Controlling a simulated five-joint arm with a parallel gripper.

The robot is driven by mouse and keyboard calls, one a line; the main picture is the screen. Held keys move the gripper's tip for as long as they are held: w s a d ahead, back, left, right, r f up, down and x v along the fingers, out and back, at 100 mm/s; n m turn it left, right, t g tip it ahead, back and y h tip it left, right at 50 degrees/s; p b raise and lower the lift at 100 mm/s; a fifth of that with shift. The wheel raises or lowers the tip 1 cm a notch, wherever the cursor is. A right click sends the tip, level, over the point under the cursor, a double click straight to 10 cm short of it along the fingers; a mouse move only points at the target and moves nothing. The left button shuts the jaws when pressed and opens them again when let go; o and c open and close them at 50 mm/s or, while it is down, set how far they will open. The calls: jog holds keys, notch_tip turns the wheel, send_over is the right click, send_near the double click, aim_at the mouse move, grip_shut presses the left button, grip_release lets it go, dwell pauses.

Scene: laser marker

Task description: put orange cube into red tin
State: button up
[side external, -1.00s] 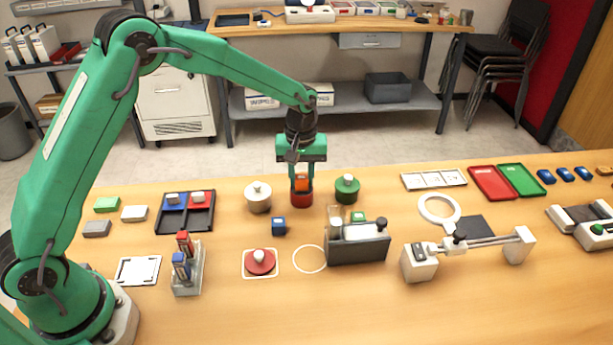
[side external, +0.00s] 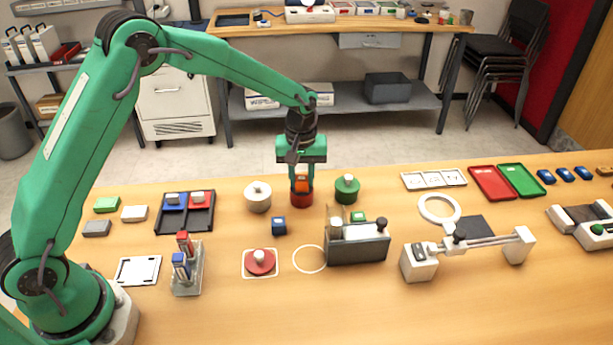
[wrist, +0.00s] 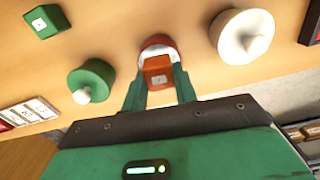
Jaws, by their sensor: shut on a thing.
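The orange cube (side external: 302,184) is between the fingers of my gripper (side external: 301,179), which points down and is shut on it. The red tin (side external: 301,200) stands on the table directly under the cube. In the wrist view the cube (wrist: 158,71) sits between the two green fingers, in front of the open mouth of the tin (wrist: 154,43). The cube's lower part appears to be at or just inside the tin's rim; the exact depth is hard to tell.
A white lidded tin (side external: 257,197) stands left of the red tin and a green one (side external: 347,189) stands right. A blue cube (side external: 279,226) is in front. A grey block fixture (side external: 357,243) is nearer the front right.

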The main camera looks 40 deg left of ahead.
jog(key=shift+f, duration=0.3)
dwell(0.5)
jog(key=o, duration=1)
jog(key=shift+r, duration=3.85)
jog(key=shift+r, duration=0.15)
